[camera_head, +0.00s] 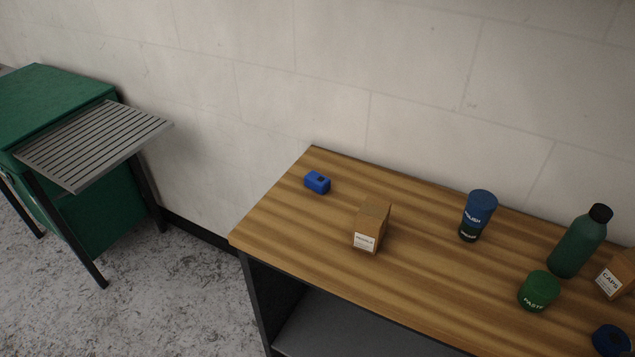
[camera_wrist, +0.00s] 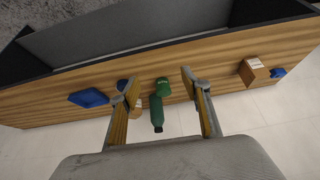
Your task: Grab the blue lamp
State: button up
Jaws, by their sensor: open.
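Two small blue objects lie on the wooden bench, and I cannot tell for sure which is the lamp. One blue block with a dark patch (camera_head: 317,182) is near the back left corner; it also shows at the right in the wrist view (camera_wrist: 278,72). Another blue object with a dark top (camera_head: 611,341) is cut off at the lower right; a flat blue shape at the left of the wrist view (camera_wrist: 88,98) seems to be it. My gripper (camera_wrist: 159,78) is open and empty above the bench, both blue objects outside its fingers. It is out of the head view.
On the bench (camera_head: 300,225) stand a cardboard box (camera_head: 371,228), a blue tumbler (camera_head: 478,215), a green bottle (camera_head: 580,241), a green jar (camera_head: 539,291) and a second box (camera_head: 618,273). A wall is behind. A green cabinet (camera_head: 45,95) with a slatted shelf stands left.

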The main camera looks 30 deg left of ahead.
jog(key=w+a+r+m+g+y, duration=0.1)
jog(key=w+a+r+m+y, duration=0.3)
jog(key=w+a, duration=0.8)
jog(key=m+g+y, duration=0.3)
jog(key=m+y, duration=0.2)
jog(key=m, duration=1.1)
send_over(323, 180)
jog(key=s+d, duration=0.1)
jog(key=d, duration=0.4)
notch_tip(323, 180, down, 16)
jog(key=shift+s+d+f, duration=0.1)
jog(key=shift+a+f, duration=0.25)
jog(key=shift+x, duration=1.25)
jog(key=shift+f, duration=0.1)
jog(key=shift+x, duration=2.55)
